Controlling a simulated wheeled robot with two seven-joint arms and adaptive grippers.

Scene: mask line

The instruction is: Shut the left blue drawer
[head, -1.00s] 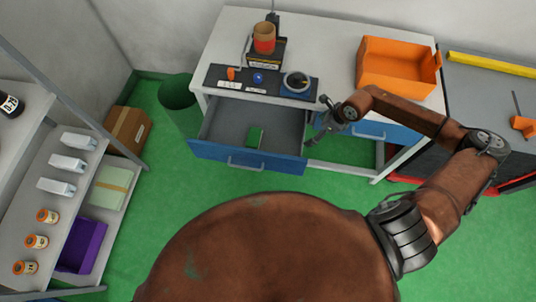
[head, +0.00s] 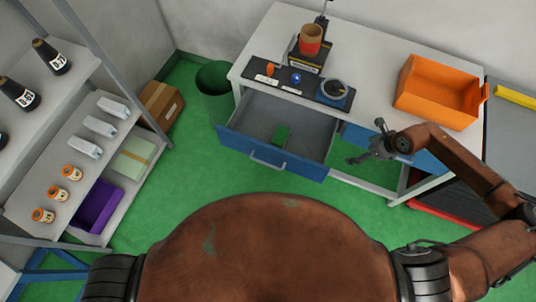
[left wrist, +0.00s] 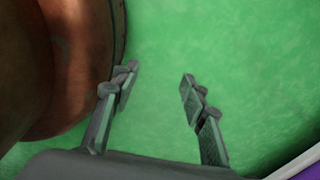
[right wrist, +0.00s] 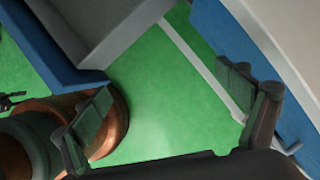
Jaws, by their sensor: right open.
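In the right wrist view the open drawer's blue front (right wrist: 45,50) is at the upper left, beyond the fingers (right wrist: 165,88). My left gripper (left wrist: 158,82) is open and empty over green floor in the left wrist view; it is not visible in the head view.
A second blue drawer (head: 425,160) is shut at the right, partly behind my right arm. The table (head: 375,65) bears an orange bin (head: 438,92) and a dark mat. A green bin (head: 213,85) stands left of the table. Shelves stand at the left; floor before the drawer is clear.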

